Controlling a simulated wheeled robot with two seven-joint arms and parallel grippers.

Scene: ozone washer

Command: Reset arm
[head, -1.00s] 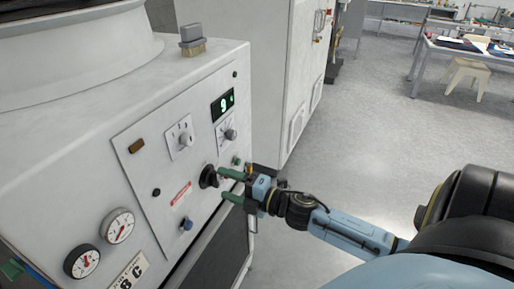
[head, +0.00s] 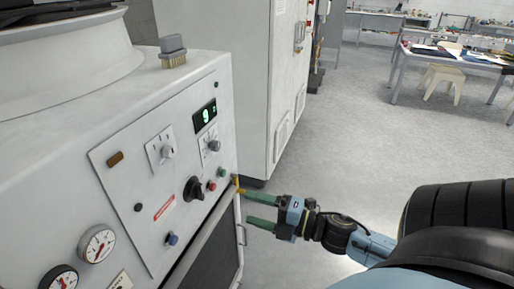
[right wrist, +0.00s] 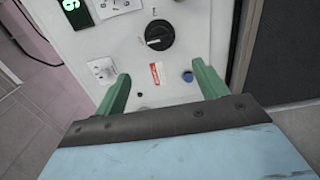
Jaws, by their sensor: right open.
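My right gripper (head: 261,210) is open and empty, with green fingers spread apart. In the head view it stands just right of the washer's control panel (head: 150,190). In the right wrist view the gripper (right wrist: 160,90) points at the panel, with the black rotary knob (right wrist: 159,35) beyond the fingertips. The black knob (head: 194,189) is apart from the fingers in the head view. A green display (head: 205,115) shows a 9. My left gripper is not in view.
Gauges (head: 97,244) sit low on the panel, and a brush (head: 172,51) lies on the washer top. A tall grey cabinet (head: 255,90) stands behind. Open floor (head: 350,150) lies to the right, with a stool (head: 444,80) and worktables farther back.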

